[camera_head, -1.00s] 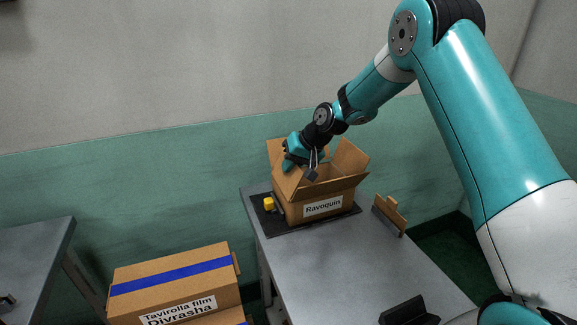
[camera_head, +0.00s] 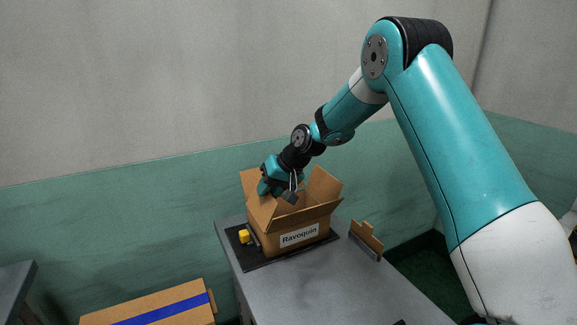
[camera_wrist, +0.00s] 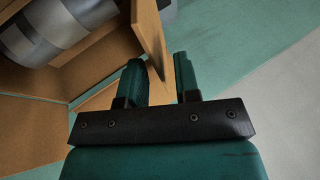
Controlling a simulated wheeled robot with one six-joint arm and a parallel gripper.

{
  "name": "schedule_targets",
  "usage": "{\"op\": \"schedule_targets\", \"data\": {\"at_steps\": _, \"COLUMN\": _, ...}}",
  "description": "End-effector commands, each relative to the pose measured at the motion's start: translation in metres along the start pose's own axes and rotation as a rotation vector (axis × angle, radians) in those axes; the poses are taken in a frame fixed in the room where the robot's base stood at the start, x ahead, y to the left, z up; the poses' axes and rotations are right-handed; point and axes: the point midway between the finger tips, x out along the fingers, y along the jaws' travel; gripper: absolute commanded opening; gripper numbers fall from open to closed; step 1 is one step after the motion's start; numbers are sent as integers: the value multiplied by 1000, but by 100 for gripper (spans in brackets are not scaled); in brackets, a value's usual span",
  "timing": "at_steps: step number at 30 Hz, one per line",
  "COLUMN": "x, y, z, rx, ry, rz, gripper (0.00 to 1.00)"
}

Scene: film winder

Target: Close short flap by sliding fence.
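An open cardboard box (camera_head: 318,228) labelled Ravoquin stands on a black mat (camera_head: 270,257) on the grey table. Its flaps stand up or lean outward, including a right flap (camera_head: 323,188) and a left flap (camera_head: 252,182). My gripper (camera_head: 290,195) is over the box opening at its left side. In the wrist view my gripper (camera_wrist: 162,80) has its two fingers apart, with the lower end of a cardboard flap (camera_wrist: 150,35) showing in the gap; I cannot tell if they touch it. A yellow knob (camera_head: 244,236) sits left of the box. I cannot identify the fence for certain.
A silver roll (camera_wrist: 60,30) lies inside the box. A brown upright piece on a dark base (camera_head: 366,239) stands at the table's right edge. The table front (camera_head: 320,295) is clear. A blue-striped carton (camera_head: 150,305) is at lower left.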

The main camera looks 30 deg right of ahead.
Motion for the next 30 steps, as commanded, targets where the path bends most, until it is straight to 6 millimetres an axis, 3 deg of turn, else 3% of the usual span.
{"op": "schedule_targets", "data": {"at_steps": 9, "x": -83, "y": 1, "z": -1, "rx": 0, "ry": 7, "rz": 1, "gripper": 30}}
{"op": "schedule_targets", "data": {"at_steps": 15, "x": -124, "y": 1, "z": 0, "rx": 0, "ry": 4, "rz": 1, "gripper": 30}}
{"op": "schedule_targets", "data": {"at_steps": 21, "x": -145, "y": 0, "z": 0, "rx": 0, "ry": 1, "rz": 0, "gripper": 30}}
{"op": "schedule_targets", "data": {"at_steps": 30, "x": -148, "y": 0, "z": 0, "rx": 0, "ry": 0, "rz": 0, "gripper": 30}}
